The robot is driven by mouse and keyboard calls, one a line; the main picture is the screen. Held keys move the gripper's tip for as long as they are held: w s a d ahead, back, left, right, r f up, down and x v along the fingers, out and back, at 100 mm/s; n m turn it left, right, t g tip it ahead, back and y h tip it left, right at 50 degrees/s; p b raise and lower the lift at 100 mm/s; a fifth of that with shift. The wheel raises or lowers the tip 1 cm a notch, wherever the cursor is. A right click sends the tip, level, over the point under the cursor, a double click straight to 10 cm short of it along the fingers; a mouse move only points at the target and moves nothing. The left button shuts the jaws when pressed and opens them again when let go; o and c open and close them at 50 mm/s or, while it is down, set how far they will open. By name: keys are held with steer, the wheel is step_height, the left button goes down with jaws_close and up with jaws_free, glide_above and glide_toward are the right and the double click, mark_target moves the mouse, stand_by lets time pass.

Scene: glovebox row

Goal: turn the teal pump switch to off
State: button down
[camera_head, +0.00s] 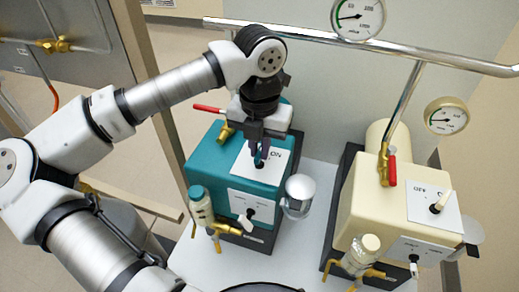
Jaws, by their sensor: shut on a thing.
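The teal pump (215,165) is a boxy unit standing on the light bench left of centre. A white label plate (277,157) with dark lettering, partly covered, lies on its top face. My gripper (258,160) reaches down from above onto this plate and is shut on the pump's switch. The fingers hide most of the switch, so I cannot tell which position it points to. A second white plate (255,202) with a dark and white knob (247,218) is on the pump's front face.
A red lever (208,109) lies behind the teal pump. A glass bulb (299,192) is at its right. A metal rail (400,48) crosses behind.

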stand_by(0.3)
steer(key=c, duration=1.5)
jaws_free()
step_height(320, 180, up, 14)
steer(key=shift+f+b, duration=0.1)
steer(key=shift+b, duration=0.7)
